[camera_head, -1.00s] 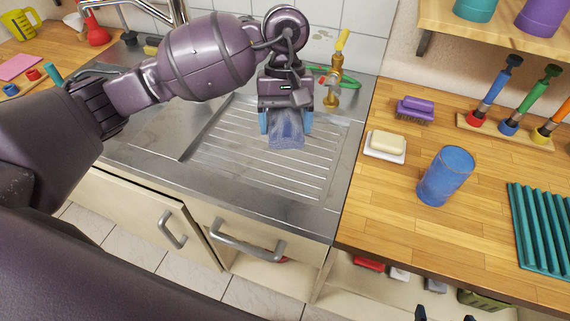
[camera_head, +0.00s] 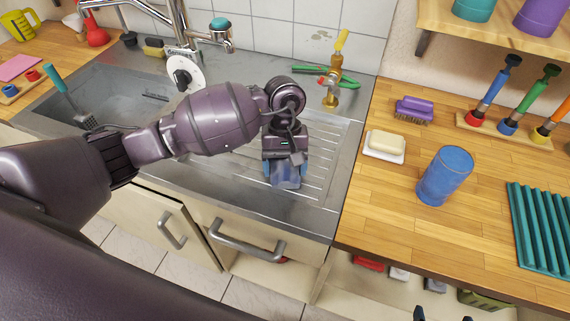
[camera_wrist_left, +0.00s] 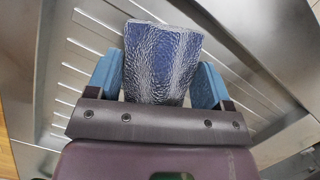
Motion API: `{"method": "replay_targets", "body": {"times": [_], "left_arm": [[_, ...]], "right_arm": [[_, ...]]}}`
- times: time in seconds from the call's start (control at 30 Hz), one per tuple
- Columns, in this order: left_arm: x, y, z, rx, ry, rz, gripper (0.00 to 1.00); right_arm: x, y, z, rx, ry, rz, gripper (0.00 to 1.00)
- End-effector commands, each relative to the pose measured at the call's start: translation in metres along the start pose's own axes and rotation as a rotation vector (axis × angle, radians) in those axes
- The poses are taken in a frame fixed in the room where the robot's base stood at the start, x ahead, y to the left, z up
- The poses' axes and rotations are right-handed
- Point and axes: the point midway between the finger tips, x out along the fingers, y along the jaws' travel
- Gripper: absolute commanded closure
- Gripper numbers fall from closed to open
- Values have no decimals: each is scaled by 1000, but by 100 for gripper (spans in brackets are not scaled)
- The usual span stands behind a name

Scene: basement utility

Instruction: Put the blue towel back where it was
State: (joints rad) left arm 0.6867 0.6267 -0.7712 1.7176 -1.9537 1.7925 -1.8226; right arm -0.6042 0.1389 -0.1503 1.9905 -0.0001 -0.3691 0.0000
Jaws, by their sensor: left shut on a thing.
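The blue towel (camera_wrist_left: 160,62) is a blue, crinkled-looking piece between the two blue fingertips of my left gripper (camera_wrist_left: 160,85). In the head view the towel (camera_head: 286,178) hangs below my left gripper (camera_head: 284,172), over the front part of the ribbed steel drainer (camera_head: 322,190). The gripper is shut on the towel. I cannot tell whether the towel touches the steel. Most of its upper part is hidden by the gripper.
The sink basin (camera_head: 130,95) with a tap (camera_head: 180,25) lies left. A brass valve (camera_head: 333,85) stands behind the drainer. On the wooden counter (camera_head: 385,235) at right are a blue tumbler (camera_head: 445,176), soap on a dish (camera_head: 385,144), a purple brush (camera_head: 414,110) and a teal ribbed mat (camera_head: 540,230).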

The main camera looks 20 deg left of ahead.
Motion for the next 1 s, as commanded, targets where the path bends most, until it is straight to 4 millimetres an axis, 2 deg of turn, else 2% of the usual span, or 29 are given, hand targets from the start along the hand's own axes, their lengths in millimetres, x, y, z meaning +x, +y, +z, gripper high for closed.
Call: {"method": "replay_targets", "body": {"times": [0.23,0.4,0.43,0.6,0.87,1.0], "left_arm": [[0,0,0,1,1,1,50],[4,0,-2,0,1,0,50],[4,0,-2,0,1,0,25],[3,0,-1,0,2,0,1],[2,0,-1,0,1,1,1],[-6,0,0,1,3,1,1]], "right_arm": [[3,0,-5,-3,10,-2,0],[5,0,-1,-6,8,-3,0],[5,0,-1,-6,8,-3,0],[4,1,-1,-7,6,-2,0],[0,1,5,-5,-6,0,0],[-3,2,1,-4,-5,1,0]]}}
